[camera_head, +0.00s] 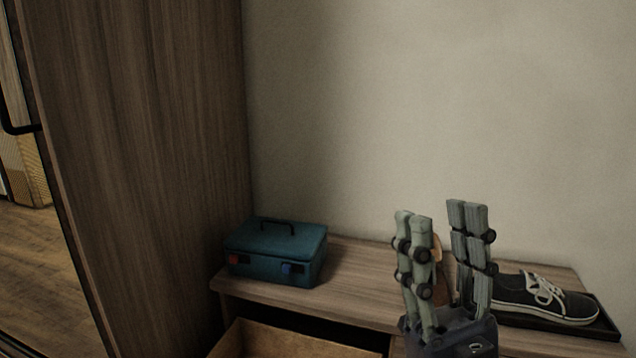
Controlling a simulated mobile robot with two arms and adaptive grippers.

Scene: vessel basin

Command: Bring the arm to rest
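My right gripper (440,215) stands upright in front of the wooden cabinet top (365,285), its fingers pointing up. The fingers are spread apart with a clear gap between them, and I see nothing held. Part of a brown-orange object (438,258) shows behind the fingers; most of it is hidden. My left gripper is not in view.
A teal case (276,250) with a black handle sits on the cabinet's left end. A black sneaker (545,296) rests on a dark tray (604,328) at the right. An open drawer (290,342) is below. A tall wooden panel (150,160) stands left.

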